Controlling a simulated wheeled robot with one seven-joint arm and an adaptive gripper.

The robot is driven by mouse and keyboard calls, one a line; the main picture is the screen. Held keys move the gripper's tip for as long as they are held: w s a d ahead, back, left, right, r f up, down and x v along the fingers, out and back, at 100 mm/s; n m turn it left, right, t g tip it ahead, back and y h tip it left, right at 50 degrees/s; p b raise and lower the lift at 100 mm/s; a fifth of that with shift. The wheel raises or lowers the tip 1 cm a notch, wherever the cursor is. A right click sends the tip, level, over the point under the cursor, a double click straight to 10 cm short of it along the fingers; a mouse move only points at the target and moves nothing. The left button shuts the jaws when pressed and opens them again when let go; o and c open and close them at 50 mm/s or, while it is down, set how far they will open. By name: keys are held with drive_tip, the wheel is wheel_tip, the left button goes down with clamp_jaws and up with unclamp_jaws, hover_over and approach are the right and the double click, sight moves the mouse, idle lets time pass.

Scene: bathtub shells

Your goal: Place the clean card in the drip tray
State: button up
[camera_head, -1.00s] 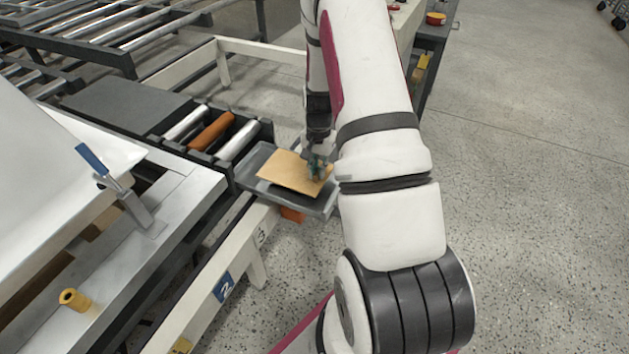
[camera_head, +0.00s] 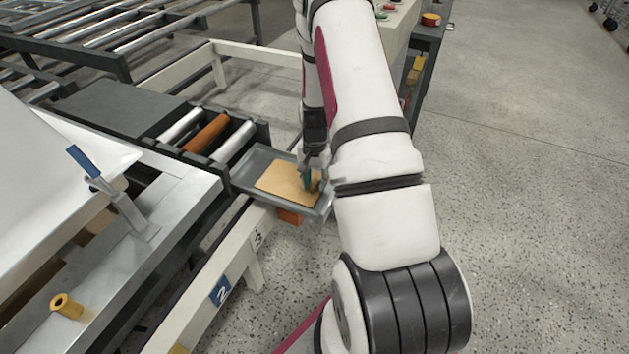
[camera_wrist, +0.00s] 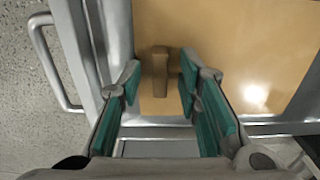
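The clean card (camera_head: 283,183) is a flat tan plate. It lies in the shallow grey drip tray (camera_head: 247,166) at the end of the roller line. In the wrist view the card (camera_wrist: 240,50) fills the upper right, with a small tan grip block (camera_wrist: 160,72) standing on it. The tray's metal wall (camera_wrist: 82,60) runs along its left side. My gripper (camera_head: 313,180) is over the card's right part. In the wrist view my gripper (camera_wrist: 158,85) has its green-padded fingers apart on either side of the block, with gaps showing. My arm hides part of the tray's surroundings.
Rollers (camera_head: 208,133), one of them orange, adjoin the tray on the left. A tray handle (camera_wrist: 48,60) shows in the wrist view. Open floor lies right.

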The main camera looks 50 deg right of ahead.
drive_tip(key=shift+r, duration=0.1)
wheel_tip(320, 180, up, 12)
drive_tip(key=p, duration=0.3)
drive_tip(key=s+a+r+n, duration=0.3)
drive_tip(key=s+a+r, duration=0.1)
drive_tip(key=a+r, duration=0.6)
drive_tip(key=s+a+r+n, duration=0.35)
drive_tip(key=a+r, duration=0.45)
drive_tip(key=r, duration=0.5)
drive_tip(key=s+a+r+n, duration=0.2)
drive_tip(key=s+a+n, duration=0.1)
drive_tip(key=s, duration=0.7)
drive_tip(key=s+a+r+n, duration=0.3)
drive_tip(key=s+a, duration=0.3)
drive_tip(key=s, duration=0.4)
drive_tip(key=shift+s+a+n+t, duration=0.2)
drive_tip(key=shift+s+n+t, duration=0.2)
drive_tip(key=shift+n, duration=0.25)
